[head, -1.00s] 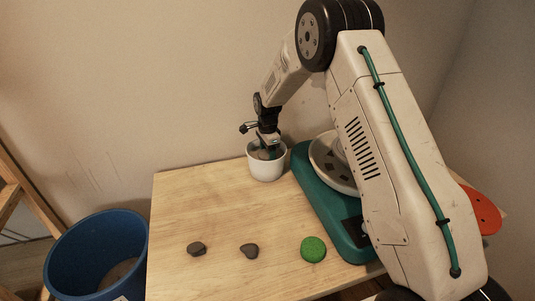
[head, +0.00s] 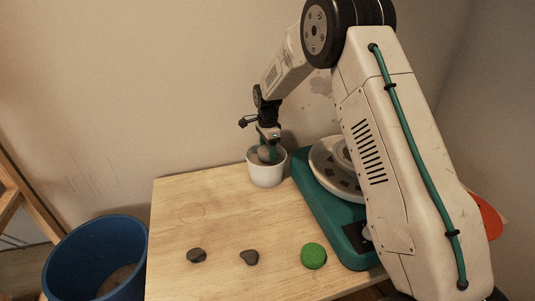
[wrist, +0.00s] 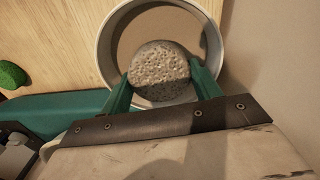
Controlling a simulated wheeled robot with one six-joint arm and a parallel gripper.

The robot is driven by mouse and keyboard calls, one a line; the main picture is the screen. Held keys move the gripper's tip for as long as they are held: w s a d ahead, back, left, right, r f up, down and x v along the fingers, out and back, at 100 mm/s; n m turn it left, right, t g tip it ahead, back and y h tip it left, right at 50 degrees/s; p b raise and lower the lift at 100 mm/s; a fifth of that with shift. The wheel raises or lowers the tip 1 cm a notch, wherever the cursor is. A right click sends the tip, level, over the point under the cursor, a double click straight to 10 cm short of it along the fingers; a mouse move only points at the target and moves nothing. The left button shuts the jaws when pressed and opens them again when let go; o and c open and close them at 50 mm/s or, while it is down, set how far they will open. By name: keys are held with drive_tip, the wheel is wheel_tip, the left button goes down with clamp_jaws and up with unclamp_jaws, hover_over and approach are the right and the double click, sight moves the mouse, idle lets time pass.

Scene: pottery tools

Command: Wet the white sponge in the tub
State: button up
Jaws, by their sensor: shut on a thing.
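The white sponge (wrist: 160,68) is a round, pitted, greyish-white piece in the wrist view. My gripper (wrist: 162,80) is shut on it, one green finger on each side. The white tub (wrist: 106,42) lies behind and around the sponge in the wrist view, with a plain brownish surface inside. In the head view my gripper (head: 267,148) points down at the tub (head: 267,174), and the sponge (head: 265,154) shows at about rim height over the opening. I cannot tell whether its underside touches water.
A teal pottery wheel (head: 322,215) with a grey disc stands right of the tub. A green sponge (head: 313,256) and two dark stones, left (head: 196,255) and right (head: 249,257), lie near the front. A blue bucket (head: 60,262) stands left of the table. The table's left middle is clear.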

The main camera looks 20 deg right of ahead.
drive_tip(key=shift+r, duration=3.2)
